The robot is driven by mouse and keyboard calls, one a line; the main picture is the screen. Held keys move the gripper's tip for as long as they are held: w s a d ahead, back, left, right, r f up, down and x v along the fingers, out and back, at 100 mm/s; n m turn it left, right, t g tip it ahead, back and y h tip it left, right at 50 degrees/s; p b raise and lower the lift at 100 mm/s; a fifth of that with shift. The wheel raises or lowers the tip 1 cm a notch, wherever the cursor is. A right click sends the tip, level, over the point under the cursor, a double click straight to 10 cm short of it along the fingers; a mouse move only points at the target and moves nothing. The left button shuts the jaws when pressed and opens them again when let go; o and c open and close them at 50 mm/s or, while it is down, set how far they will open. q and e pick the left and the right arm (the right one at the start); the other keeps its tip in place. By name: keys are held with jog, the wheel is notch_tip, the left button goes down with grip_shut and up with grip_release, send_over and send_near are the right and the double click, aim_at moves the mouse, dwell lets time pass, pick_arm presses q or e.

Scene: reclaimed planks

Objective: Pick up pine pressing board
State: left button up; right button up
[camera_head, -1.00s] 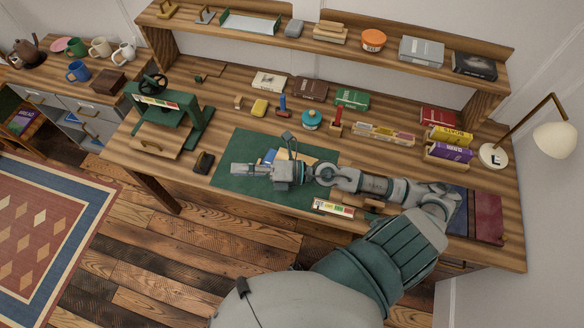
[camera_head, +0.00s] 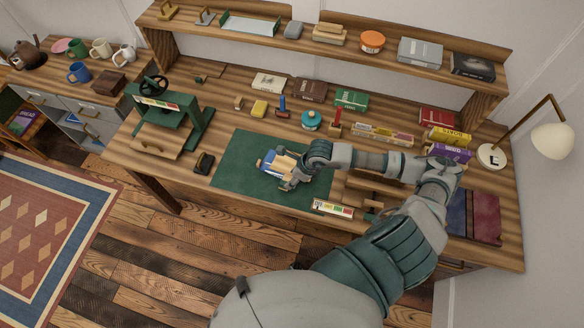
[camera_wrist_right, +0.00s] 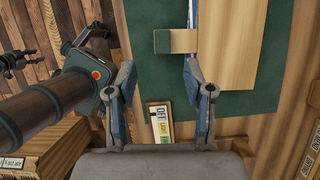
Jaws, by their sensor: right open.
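What looks like the pine pressing board is a flat pale wooden board (camera_wrist_right: 228,50) on the green mat in the right wrist view. A small wooden block or tab (camera_wrist_right: 176,41) shows at its left edge. In the head view, only a pale part of the board (camera_head: 287,163) shows beside my right gripper (camera_head: 282,173). In the wrist view this gripper (camera_wrist_right: 160,65) is open, its fingers apart over the mat's near end, the right finger overlapping the board's left side. I cannot tell whether they touch.
The green mat (camera_head: 236,182) lies mid-bench, with a blue item (camera_head: 268,160) beside the board. A green press (camera_head: 165,110) stands to the left. A labelled strip (camera_head: 333,208) lies at the front edge. Books and small tools line the back.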

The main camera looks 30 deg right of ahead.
aim_at(285, 183)
jog(key=x, duration=0.5)
jog(key=p+x, duration=0.1)
jog(key=x, duration=0.1)
jog(key=shift+w, duration=0.35)
grip_shut()
